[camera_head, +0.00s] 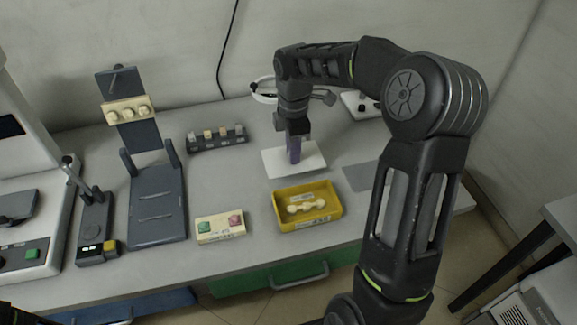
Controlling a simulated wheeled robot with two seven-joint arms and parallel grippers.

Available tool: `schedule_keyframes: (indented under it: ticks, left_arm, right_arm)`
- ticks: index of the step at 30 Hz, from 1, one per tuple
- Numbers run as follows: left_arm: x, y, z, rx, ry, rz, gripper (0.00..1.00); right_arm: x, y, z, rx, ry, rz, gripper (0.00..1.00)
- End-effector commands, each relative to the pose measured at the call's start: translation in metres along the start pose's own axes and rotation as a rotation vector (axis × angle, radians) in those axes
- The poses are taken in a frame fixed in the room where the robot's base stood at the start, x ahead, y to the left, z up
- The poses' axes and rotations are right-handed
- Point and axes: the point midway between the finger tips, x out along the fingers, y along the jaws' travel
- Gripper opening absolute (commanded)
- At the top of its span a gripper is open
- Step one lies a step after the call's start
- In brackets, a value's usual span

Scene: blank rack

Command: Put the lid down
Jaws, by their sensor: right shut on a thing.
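My right gripper (293,136) points down over the back middle of the table. Below that piece is a flat white plate (312,161). I cannot tell whether the purple piece is the lid, or whether it is joined to the plate or only stands on it. No other thing shows clearly as a lid.
A yellow tray (279,215) holding a pale piece stands in front of the white plate. A cream box (219,228), a dark rack (217,141) and a dark stand (157,207) are to the left. A grey patch (362,176) at the right is bare.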

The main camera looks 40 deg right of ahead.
Motion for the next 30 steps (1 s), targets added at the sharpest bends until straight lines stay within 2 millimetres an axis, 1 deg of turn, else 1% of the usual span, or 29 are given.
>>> schedule_keyframes:
  ticks: [8, 10, 13, 18, 20, 30]
  left_arm:
    - [0.000, 0.000, 0.000, 0.000, 0.000, 0.000, 0.36]
    - [0.000, 0.000, 0.000, 0.000, 0.000, 0.000, 0.36]
    - [-0.001, 0.000, 0.000, 0.000, 0.000, 0.000, 0.36]
    - [-0.003, 0.001, 0.000, 0.000, 0.000, 0.000, 0.36]
    - [-0.003, 0.001, 0.000, 0.000, 0.000, 0.000, 0.36]
    - [-0.002, 0.001, 0.000, 0.000, 0.000, 0.000, 0.36]
  right_arm:
    - [0.001, 0.000, 0.000, 0.000, 0.000, 0.001, 0.00]
    - [0.005, 0.000, 0.000, 0.000, 0.000, 0.000, 0.00]
    - [0.017, -0.001, 0.001, 0.000, -0.001, -0.002, 0.00]
    - [0.044, 0.000, 0.000, 0.000, 0.000, -0.002, 0.00]
    - [0.049, 0.000, 0.000, 0.000, 0.000, -0.001, 0.00]
    - [0.052, 0.000, 0.000, 0.000, 0.000, 0.001, 0.00]
